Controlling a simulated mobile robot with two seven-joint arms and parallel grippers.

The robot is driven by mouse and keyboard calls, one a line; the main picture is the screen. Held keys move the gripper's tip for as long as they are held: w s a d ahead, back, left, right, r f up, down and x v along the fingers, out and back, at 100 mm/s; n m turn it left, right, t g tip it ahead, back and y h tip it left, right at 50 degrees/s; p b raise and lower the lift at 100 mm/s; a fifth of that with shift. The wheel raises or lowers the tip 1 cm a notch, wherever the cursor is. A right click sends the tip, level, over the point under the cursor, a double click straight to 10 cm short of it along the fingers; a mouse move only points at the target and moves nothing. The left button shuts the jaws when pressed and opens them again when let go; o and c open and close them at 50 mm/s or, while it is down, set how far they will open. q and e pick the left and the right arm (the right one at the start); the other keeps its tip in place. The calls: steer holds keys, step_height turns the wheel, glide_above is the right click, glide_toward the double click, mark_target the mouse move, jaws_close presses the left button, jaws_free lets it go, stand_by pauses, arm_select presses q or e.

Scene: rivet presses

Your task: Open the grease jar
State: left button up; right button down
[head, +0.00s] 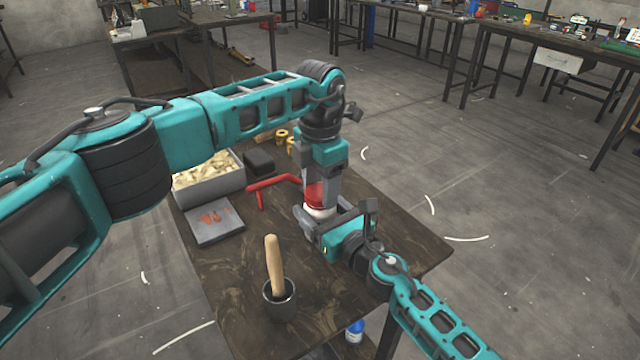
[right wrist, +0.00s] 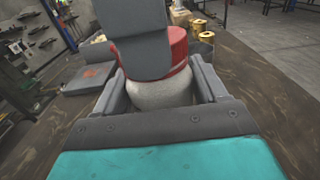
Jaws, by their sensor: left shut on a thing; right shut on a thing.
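The grease jar (head: 321,212) stands upright on the dark table, with a pale body and a red lid (head: 315,193). My left gripper (head: 322,190) comes down from above and is shut on the red lid. My right gripper (head: 322,218) reaches in from the lower right and is shut on the pale body. In the right wrist view the jar body (right wrist: 160,92) sits between my right fingers, and the red lid (right wrist: 178,48) is partly hidden by a grey finger of my left gripper. The lid sits on the jar; I cannot tell whether it has turned.
A red angled tool (head: 272,184) lies just left of the jar. A pot (head: 279,298) with a wooden handle stands at the front. A grey box (head: 208,181), a flat grey block (head: 214,222) and a black box (head: 259,161) are on the left. The right side is clear.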

arm_select(q)
steer(key=n, duration=0.7)
steer(key=shift+n, duration=0.3)
steer(key=n, duration=0.5)
steer(key=shift+n, duration=0.3)
steer(key=n, duration=0.3)
steer(key=shift+n, duration=0.3)
steer(key=n, duration=0.3)
steer(key=shift+n, duration=0.3)
steer(key=n, duration=0.6)
steer(key=shift+r+n, duration=0.1)
steer(key=shift+n, duration=0.2)
steer(key=shift+r, duration=0.15)
steer(key=shift+r, duration=0.95)
steer(key=shift+r, duration=0.1)
